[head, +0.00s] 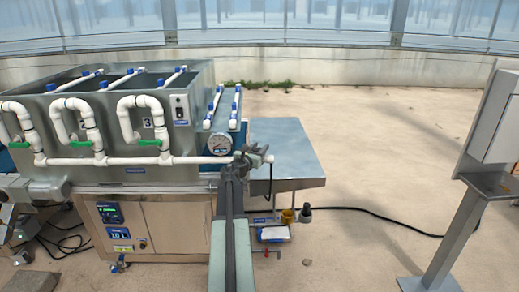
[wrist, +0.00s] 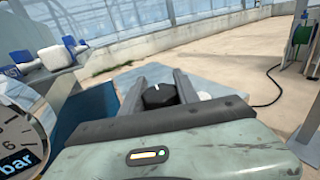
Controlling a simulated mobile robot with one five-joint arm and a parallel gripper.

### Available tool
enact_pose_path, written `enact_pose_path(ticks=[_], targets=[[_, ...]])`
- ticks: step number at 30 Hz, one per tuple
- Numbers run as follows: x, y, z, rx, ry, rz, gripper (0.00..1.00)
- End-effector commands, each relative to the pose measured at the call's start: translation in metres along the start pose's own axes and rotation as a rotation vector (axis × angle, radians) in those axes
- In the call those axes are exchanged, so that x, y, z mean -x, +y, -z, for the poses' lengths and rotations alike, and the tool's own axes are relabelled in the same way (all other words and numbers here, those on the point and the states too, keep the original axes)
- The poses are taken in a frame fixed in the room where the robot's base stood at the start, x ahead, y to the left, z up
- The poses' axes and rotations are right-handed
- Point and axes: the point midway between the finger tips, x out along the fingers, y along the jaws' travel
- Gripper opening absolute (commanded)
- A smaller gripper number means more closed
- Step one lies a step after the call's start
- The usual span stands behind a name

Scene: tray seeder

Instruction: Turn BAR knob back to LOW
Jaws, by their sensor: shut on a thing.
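In the head view my gripper (head: 251,155) is at the right end of the machine, and the knob cannot be told apart there. The round gauge (head: 220,143) is just left of my gripper; its "bar" dial (wrist: 17,140) is cut off in the wrist view. No LOW lettering is readable.
The seeder's grey hopper (head: 125,115) with white pipes and green-handled valves stands left. A flat metal table (head: 287,150) lies right of my gripper. A grey stand (head: 460,215) is at the far right. A black cable (head: 380,217) crosses the open floor.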

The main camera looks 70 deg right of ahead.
Motion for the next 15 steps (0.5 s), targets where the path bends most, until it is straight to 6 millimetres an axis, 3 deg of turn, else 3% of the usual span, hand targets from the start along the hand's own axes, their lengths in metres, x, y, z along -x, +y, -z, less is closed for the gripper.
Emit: enact_pose_path(ticks=[8, 15], targets=[[-0.0065, -0.0029, -0.0006, 0.001, -0.002, -0.059, 0.0], [-0.007, -0.0005, -0.0007, 0.002, -0.002, -0.226, 0.0]])
